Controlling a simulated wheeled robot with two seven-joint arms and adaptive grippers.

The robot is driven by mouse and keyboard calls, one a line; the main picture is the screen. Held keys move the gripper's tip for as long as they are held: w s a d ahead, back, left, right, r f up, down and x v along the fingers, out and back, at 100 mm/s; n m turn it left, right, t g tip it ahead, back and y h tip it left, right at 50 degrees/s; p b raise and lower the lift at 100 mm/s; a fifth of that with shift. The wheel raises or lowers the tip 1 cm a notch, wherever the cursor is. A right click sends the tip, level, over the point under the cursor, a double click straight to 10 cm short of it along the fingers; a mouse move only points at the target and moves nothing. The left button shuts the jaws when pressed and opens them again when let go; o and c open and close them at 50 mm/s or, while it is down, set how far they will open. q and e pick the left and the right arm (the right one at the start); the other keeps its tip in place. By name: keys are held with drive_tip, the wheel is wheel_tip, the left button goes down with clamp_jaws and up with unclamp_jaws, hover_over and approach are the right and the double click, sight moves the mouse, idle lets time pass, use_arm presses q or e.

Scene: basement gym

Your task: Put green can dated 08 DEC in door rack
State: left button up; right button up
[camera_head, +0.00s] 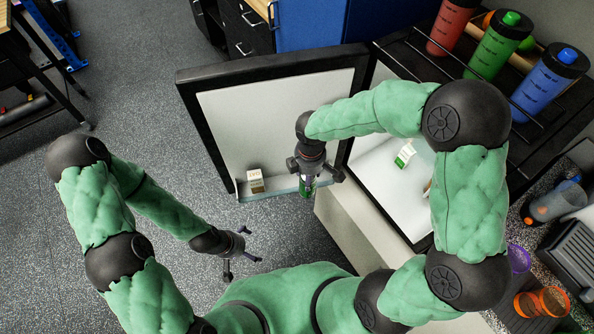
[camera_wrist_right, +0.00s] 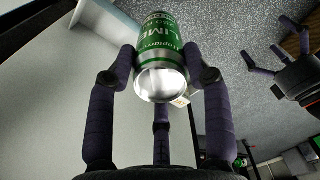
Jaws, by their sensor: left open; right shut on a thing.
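My right gripper (camera_head: 313,176) is shut on a green can (camera_head: 306,190). It holds the can at the rack (camera_head: 284,187) low on the open fridge door (camera_head: 270,112); whether the can touches the rack I cannot tell. In the right wrist view the fingers surround the can (camera_wrist_right: 158,38), its silver end facing the camera. Part of a word on its label shows, but I cannot read a date. My left gripper (camera_head: 243,251) is open and empty, below and left of the door; it also shows in the right wrist view (camera_wrist_right: 283,62).
A white carton (camera_head: 256,182) stands in the rack's left end. Red (camera_head: 452,27), green (camera_head: 492,46) and blue (camera_head: 548,82) bottles stand on top. Open floor lies left of the door.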

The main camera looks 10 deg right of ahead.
drive_tip(key=w+d+f+b, duration=0.1)
drive_tip(key=w+f+b, duration=0.4)
drive_tip(key=w+f, duration=0.6)
drive_tip(key=shift+d+f, duration=0.2)
drive_tip(key=shift+f, duration=0.15)
drive_tip(key=o, duration=1.4)
drive_tip(key=shift+s+f+b, duration=0.1)
drive_tip(key=shift+f+b, duration=0.05)
drive_tip(key=shift+b, duration=0.15)
drive_tip(key=shift+c, duration=0.2)
